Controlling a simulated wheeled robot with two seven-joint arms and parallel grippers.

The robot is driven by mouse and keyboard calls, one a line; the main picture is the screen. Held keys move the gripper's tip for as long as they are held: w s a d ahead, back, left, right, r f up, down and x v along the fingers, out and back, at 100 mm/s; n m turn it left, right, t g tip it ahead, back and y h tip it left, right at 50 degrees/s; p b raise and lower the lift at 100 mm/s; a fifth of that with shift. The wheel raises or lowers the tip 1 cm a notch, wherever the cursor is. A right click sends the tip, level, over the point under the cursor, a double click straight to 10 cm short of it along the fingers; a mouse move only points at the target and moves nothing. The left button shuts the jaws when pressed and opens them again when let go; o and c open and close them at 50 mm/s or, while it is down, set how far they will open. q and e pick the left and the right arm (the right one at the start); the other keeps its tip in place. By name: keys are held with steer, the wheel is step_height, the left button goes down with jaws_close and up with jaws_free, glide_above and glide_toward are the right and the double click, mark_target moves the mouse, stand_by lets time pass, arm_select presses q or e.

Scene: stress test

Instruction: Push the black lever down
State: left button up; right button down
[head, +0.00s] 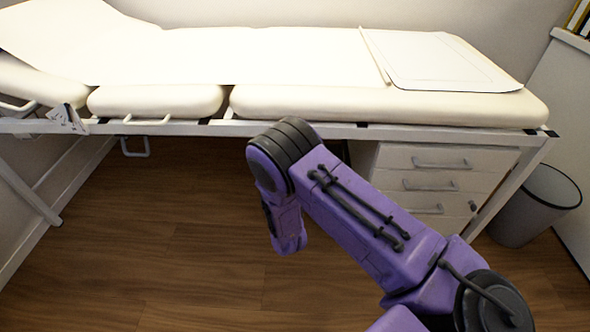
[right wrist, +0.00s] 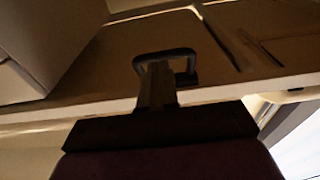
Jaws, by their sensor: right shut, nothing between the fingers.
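The black lever (right wrist: 182,56) shows in the right wrist view as a dark loop under the edge of the bed frame. My right gripper (right wrist: 156,72) is shut with nothing held, and its fingertips overlap the near left side of the loop. I cannot tell whether they touch it. In the head view my purple right arm reaches under the front edge of the examination bed (head: 390,108). There the arm hides its gripper, and I cannot make out the black lever. My left gripper is not in view.
A white drawer cabinet (head: 395,160) stands under the bed at the right, with a grey bin (head: 532,205) beside it. A pale handle loop (head: 135,148) hangs under the bed frame at the left. The wooden floor (head: 150,235) in front is clear.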

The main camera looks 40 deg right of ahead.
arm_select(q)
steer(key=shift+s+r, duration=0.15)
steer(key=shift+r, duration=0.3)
arm_select(e)
steer(key=s+a+f, duration=0.5)
steer(key=s, duration=0.2)
steer(key=shift+s+a, duration=0.15)
steer(key=shift+a, duration=0.25)
steer(key=shift+f, duration=0.1)
steer(key=s+f+n+g+y, duration=0.2)
steer(key=s+f+g+y, duration=0.35)
steer(key=s+f, duration=0.4)
steer(key=s+f+g+y, duration=0.3)
steer(key=s+g, duration=0.4)
steer(key=s, duration=1)
arm_select(q)
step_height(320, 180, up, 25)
steer(key=p, duration=2.5)
arm_select(e)
step_height(320, 180, up, 25)
steer(key=d+m, duration=0.1)
steer(key=shift+s+r, duration=0.2)
